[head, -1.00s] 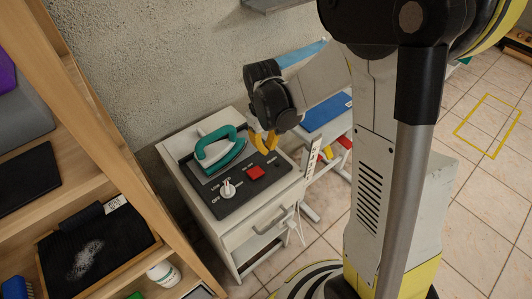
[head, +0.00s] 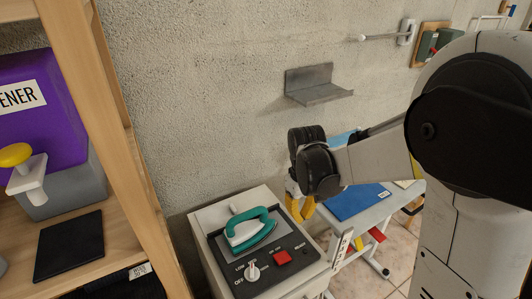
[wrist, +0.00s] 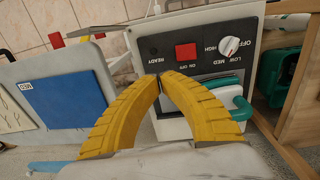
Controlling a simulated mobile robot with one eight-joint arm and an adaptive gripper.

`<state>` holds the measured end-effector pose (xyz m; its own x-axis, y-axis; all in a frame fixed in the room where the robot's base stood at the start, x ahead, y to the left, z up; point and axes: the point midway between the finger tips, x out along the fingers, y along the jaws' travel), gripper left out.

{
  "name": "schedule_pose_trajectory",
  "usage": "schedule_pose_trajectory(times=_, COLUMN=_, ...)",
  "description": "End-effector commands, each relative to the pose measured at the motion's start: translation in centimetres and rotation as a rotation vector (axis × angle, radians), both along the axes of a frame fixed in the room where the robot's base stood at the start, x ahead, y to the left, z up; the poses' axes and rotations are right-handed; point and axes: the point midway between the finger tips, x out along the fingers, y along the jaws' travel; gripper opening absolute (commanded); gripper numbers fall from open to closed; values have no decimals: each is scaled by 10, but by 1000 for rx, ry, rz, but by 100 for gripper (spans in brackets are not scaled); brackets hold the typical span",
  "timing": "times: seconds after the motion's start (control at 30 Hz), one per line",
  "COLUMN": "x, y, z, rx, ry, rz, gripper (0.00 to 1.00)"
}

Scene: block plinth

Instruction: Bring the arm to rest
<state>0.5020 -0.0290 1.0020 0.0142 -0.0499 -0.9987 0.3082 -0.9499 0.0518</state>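My gripper (head: 301,211) hangs above the back right of the white cabinet, right of the iron, in the head view. In the wrist view its two yellow fingers (wrist: 160,79) curve together and their tips meet, with nothing between them. A teal and white iron (head: 250,231) sits on the cabinet's dark top panel (head: 262,268). In the wrist view the fingers hide most of the iron; part of its teal handle (wrist: 241,109) shows at the right.
The panel has a red button (head: 282,257) and a white dial (head: 252,271). Right of the cabinet is a table with a blue pad (head: 355,201). A grey wall shelf (head: 320,92) is behind my gripper. A wooden rack (head: 115,140) stands at the left.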

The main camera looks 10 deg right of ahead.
Motion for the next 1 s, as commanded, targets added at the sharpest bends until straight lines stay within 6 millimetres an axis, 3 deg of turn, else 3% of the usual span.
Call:
schedule_pose_trajectory(times=0.13, x=-5, y=1, z=9, rx=1, ry=-23, rz=-10, gripper=0)
schedule_pose_trajectory(times=0.27, x=-21, y=6, z=33, rx=8, ry=-97, rz=-43, gripper=0)
schedule_pose_trajectory(times=0.4, x=-50, y=12, z=65, rx=25, ry=-218, rz=-99, gripper=0)
schedule_pose_trajectory(times=0.6, x=-93, y=21, z=92, rx=69, ry=-395, rz=-183, gripper=0)
schedule_pose_trajectory(times=0.8, x=-127, y=27, z=99, rx=117, ry=-539, rz=-252, gripper=0)
schedule_pose_trajectory(times=1.0, x=-140, y=29, z=98, rx=145, ry=-603, rz=-284, gripper=0)
